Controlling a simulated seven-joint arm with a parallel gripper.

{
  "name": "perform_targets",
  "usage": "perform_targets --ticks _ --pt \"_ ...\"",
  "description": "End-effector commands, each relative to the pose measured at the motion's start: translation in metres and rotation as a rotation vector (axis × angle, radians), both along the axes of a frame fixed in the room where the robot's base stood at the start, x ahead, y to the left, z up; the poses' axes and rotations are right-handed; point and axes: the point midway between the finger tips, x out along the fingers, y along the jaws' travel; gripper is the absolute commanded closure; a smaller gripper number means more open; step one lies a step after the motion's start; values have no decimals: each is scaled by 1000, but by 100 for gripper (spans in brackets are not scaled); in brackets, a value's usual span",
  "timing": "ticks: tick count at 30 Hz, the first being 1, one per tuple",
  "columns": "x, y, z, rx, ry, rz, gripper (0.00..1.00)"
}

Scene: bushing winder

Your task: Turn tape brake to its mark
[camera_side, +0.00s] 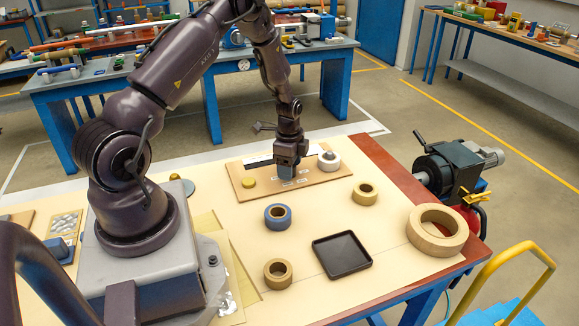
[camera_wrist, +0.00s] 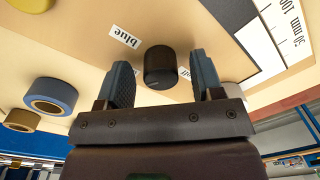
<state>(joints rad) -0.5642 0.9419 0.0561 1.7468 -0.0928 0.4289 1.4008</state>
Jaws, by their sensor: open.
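A black round knob (camera_wrist: 159,65), which looks like the tape brake, stands on the tan board (camera_side: 240,193). In the wrist view it lies between the two fingers of my gripper (camera_wrist: 162,80), with a gap on both sides. My gripper is open and points down over the board; it also shows in the side view (camera_side: 287,168), where it hides the knob. A white label reading "blue" (camera_wrist: 125,37) lies left of the knob. Another label (camera_wrist: 184,73) is partly hidden by the knob and the right finger. I cannot clearly make out a pointer line on the knob.
The board also carries a yellow disc (camera_side: 248,182), a white roll (camera_side: 329,161) and a white scale (camera_wrist: 285,30). A blue roll (camera_side: 278,216), tan rolls (camera_side: 365,194) and a black tray (camera_side: 341,255) stand in front. The mat between them is clear.

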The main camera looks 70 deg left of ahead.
Motion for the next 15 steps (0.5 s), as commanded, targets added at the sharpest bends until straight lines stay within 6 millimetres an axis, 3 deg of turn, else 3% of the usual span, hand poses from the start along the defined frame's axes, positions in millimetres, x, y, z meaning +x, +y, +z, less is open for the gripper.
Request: perform_targets --ticks 10,11,15 --pt "0 0 -5 1 -1 0 39" --pt "0 0 -5 1 -1 0 42" --pt "0 0 -5 0 0 0 74"
